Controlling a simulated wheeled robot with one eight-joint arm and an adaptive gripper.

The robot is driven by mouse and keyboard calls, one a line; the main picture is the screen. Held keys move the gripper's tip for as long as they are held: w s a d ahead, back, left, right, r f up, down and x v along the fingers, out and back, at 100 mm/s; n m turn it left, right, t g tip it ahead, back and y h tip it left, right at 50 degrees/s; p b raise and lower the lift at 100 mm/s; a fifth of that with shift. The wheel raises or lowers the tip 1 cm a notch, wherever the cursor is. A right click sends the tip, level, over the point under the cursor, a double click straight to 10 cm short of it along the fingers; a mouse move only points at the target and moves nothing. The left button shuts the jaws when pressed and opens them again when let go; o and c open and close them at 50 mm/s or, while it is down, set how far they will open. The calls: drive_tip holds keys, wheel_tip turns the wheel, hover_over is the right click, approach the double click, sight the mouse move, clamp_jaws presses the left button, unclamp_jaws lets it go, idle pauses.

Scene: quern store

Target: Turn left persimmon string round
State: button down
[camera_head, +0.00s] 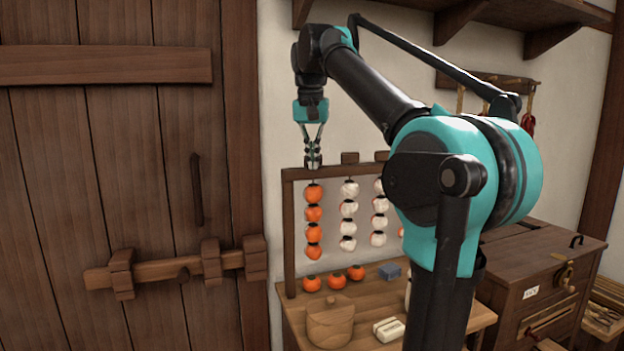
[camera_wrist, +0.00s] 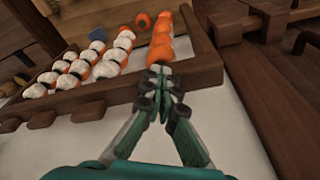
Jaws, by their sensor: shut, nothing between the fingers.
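The left persimmon string (camera_head: 314,214) hangs at the left end of a wooden rack (camera_head: 289,240). Its several fruits show plain orange in the head view, and it shows orange in the wrist view (camera_wrist: 162,42) too. My gripper (camera_head: 313,162) points down at the rack's top bar, right above this string. In the wrist view my gripper (camera_wrist: 163,80) has its fingers together by the bar and the string's upper end, with nothing seen between them. Whether the fingertips touch the string is unclear. The neighbouring strings (camera_head: 349,214) look mostly white with orange patches.
The rack stands on a wooden bench (camera_head: 365,300) with loose orange persimmons (camera_head: 334,280), a blue block (camera_head: 390,271) and a rounded wooden piece (camera_head: 331,322). A barred plank door (camera_head: 110,180) is at left. A wooden chest (camera_head: 535,275) stands right. My arm hides the rack's right part.

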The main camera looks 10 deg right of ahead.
drive_tip(key=shift+w+a, duration=0.15)
drive_tip(key=shift+a, duration=0.25)
drive_tip(key=shift+r, duration=0.15)
drive_tip(key=shift+s+a+r, duration=0.1)
drive_tip(key=shift+s+r, duration=0.05)
drive_tip(key=shift+r, duration=1.3)
drive_tip(key=shift+s+r, duration=0.15)
drive_tip(key=shift+r, duration=1.25)
